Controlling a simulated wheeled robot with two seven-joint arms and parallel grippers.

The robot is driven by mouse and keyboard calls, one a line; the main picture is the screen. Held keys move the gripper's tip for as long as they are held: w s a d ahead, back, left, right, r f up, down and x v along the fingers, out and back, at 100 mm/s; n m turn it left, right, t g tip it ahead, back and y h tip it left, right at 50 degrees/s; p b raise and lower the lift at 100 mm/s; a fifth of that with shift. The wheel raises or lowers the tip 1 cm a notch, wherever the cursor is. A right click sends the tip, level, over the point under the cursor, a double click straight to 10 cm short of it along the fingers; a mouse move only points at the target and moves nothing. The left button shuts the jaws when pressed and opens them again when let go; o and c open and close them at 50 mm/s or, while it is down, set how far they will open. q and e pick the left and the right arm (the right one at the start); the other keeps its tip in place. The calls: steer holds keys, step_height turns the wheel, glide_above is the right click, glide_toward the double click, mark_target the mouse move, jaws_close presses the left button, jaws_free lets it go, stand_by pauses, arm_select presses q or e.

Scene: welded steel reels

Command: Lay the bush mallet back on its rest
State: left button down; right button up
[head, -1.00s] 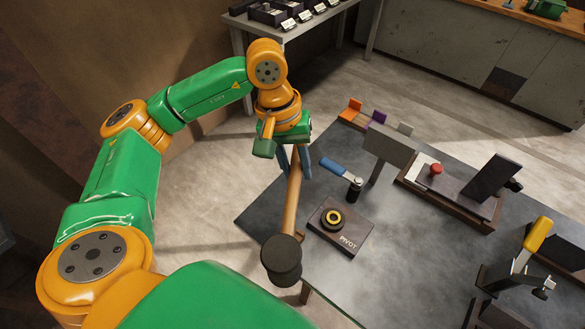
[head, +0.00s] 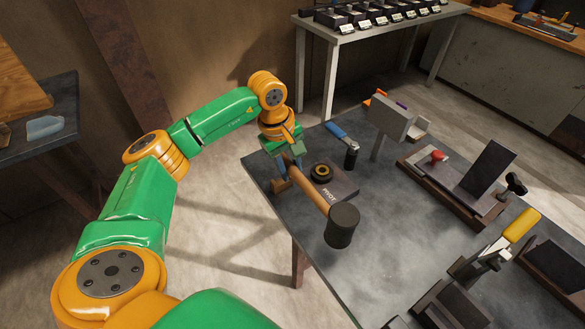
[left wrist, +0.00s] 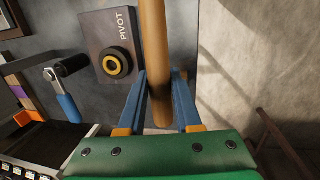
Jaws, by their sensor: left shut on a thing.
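The bush mallet has a long wooden handle (head: 316,194) and a dark cylindrical head (head: 342,225). My left gripper (head: 284,168) is shut on the handle, near the end away from the head. In the left wrist view, the handle (left wrist: 154,45) runs between the two blue fingers (left wrist: 161,88) and its head is out of frame. In the head view, the mallet's head appears in front of the steel table (head: 385,225), to the lower right of the gripper. My right gripper is not in view.
The PIVOT block (head: 345,188) with its yellow-ringed boss lies close behind the handle. The table's left edge is near the gripper.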

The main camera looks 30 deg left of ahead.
arm_select(q)
steer(key=shift+s+d+f+b, duration=0.15)
steer(key=shift+d+f+b, duration=0.05)
steer(key=shift+f+b, duration=0.3)
step_height(320, 180, down, 5)
steer(key=b, duration=0.4)
steer(key=shift+r, duration=0.1)
steer(key=shift+f+b, duration=0.85)
steer(key=shift+f, duration=0.1)
steer(key=c, duration=0.5)
jaws_free()
steer(key=shift+r, duration=0.15)
